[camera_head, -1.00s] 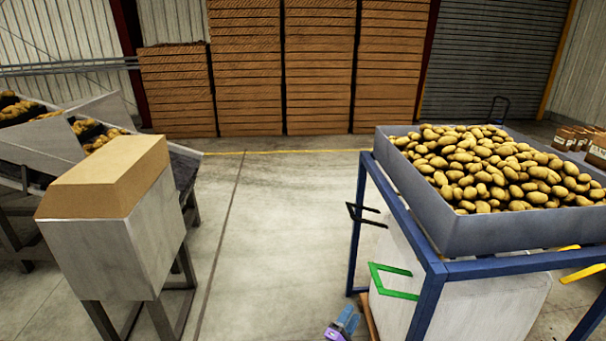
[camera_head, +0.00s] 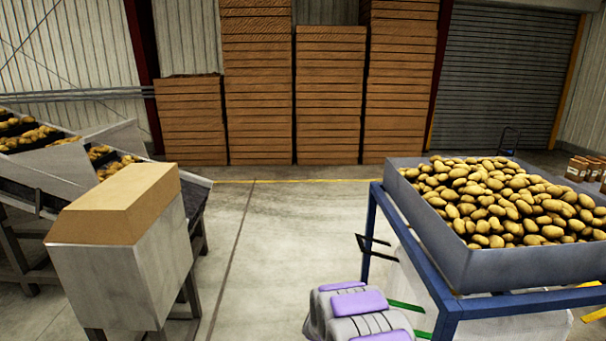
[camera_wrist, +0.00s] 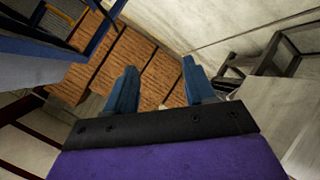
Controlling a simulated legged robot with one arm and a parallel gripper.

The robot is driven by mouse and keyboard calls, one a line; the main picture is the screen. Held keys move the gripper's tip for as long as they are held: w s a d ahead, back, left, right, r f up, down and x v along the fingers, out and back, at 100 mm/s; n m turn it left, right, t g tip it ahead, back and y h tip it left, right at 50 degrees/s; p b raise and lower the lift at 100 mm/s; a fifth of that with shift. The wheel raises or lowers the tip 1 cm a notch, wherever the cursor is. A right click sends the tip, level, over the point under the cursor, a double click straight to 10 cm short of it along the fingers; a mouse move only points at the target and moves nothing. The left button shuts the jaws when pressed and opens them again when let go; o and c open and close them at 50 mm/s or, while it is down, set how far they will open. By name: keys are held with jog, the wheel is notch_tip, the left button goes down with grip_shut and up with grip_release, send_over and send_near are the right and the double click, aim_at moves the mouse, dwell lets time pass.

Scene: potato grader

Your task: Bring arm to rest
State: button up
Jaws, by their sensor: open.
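My gripper (camera_wrist: 160,92) shows in the wrist view with its two blue fingers spread apart and nothing between them. Stacked wooden crates and floor show beyond the fingers, tilted in the picture. In the head view, part of my arm with grey and purple covers rises at the bottom centre, in front of the blue stand. The fingertips are not visible in the head view.
A grey tray of potatoes (camera_head: 452,270) sits on a blue stand (camera_head: 447,325) at right. Wooden crate stacks (camera_head: 330,95) line the back. The floor (camera_head: 275,235) between is clear.

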jog(key=s+a+r+m+g+y, duration=0.1)
jog(key=s+r+g, duration=0.1)
jog(key=s+r, duration=0.45)
jog(key=s+r+m+g+y, duration=0.1)
jog(key=s+r+g, duration=0.15)
jog(key=s, duration=0.65)
jog(key=s+a+r+m+g+y, duration=0.1)
jog(key=s+r+g+y, duration=0.1)
jog(key=s+r, duration=0.45)
jog(key=s+d+r+m+g+h, duration=0.1)
jog(key=s+d+m+g, duration=0.1)
jog(key=s, duration=1.6)
jog(key=s+d+r+m+g+h, duration=0.1)
jog(key=s+d+g, duration=0.4)
jog(key=s, duration=1.3)
jog(key=shift+s+d+r+m, duration=0.25)
jog(key=shift+d+r+m, duration=0.35)
jog(key=shift+m, duration=0.5)
jog(key=shift+a, duration=0.1)
